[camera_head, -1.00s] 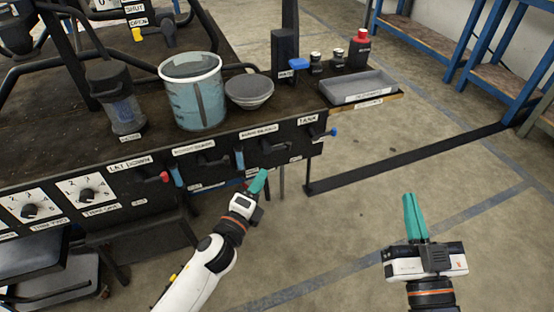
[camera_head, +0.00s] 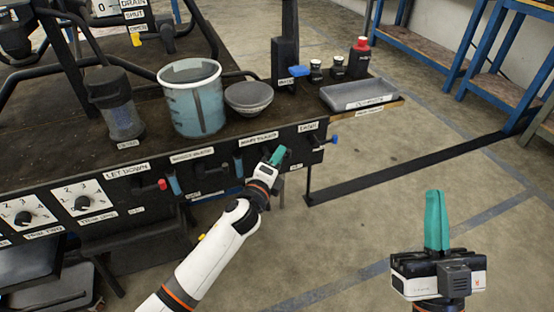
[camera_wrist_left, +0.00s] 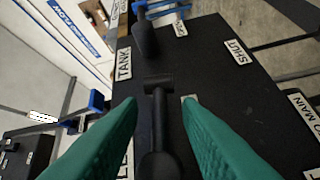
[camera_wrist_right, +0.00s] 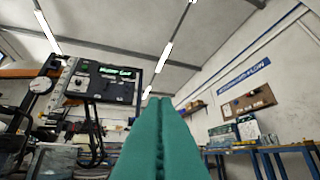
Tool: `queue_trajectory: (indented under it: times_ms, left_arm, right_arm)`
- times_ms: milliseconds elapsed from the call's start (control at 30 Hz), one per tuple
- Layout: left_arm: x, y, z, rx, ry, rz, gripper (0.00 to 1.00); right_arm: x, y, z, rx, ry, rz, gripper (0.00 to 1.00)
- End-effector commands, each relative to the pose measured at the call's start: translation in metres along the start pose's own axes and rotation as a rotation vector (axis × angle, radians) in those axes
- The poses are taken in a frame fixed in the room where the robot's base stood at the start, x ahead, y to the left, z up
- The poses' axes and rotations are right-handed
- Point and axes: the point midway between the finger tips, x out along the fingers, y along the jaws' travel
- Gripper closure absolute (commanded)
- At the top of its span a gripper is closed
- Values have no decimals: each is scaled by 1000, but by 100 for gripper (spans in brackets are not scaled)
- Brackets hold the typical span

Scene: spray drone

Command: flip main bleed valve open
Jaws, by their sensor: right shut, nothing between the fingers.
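A black T-shaped lever (camera_wrist_left: 158,110) stands on the black panel in the left wrist view, between my left fingers. Signs near it read TANK (camera_wrist_left: 124,64), SHUT (camera_wrist_left: 238,50) and a partly cut-off one ending in MAIN (camera_wrist_left: 304,105). I cannot read a bleed label, so I cannot confirm which valve is the main bleed. My left gripper (camera_head: 278,156) is at the right part of the bench's front panel; its fingers are open on either side of the lever, contact unclear. My right gripper (camera_head: 437,220) is shut and empty, raised over open floor; it also shows in the right wrist view (camera_wrist_right: 160,105).
The front panel also carries a red-tipped lever (camera_head: 161,184), blue-tipped handles and two dials. On the bench stand a blue bucket (camera_head: 195,115), a grey bowl (camera_head: 249,108) and a grey tray (camera_head: 352,101). Open floor lies right of the bench; blue shelving is at the back.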

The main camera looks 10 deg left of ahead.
Motion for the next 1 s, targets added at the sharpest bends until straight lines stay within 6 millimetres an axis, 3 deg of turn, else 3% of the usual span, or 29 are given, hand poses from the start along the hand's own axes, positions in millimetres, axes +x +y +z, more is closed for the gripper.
queue_trajectory:
  times_ms: [33, 233, 467, 800, 1000]
  left_arm:
    - [0, 0, 0, 0, 0, 0, 68]
    - [0, 0, 0, 0, 0, 0, 100]
    - [0, -1, 1, -5, 1, 5, 100]
    - [0, -2, 2, -65, 17, 60, 100]
    - [0, 1, 1, -108, 29, 103, 100]
  right_arm:
    - [0, 0, 0, 0, 0, 0, 100]
    - [0, 0, 0, 0, 2, 0, 100]
    - [-2, 0, 2, 1, -23, 0, 100]
    - [-26, 7, 59, 25, -441, 13, 100]
    - [-47, 8, 74, 35, -597, 15, 100]
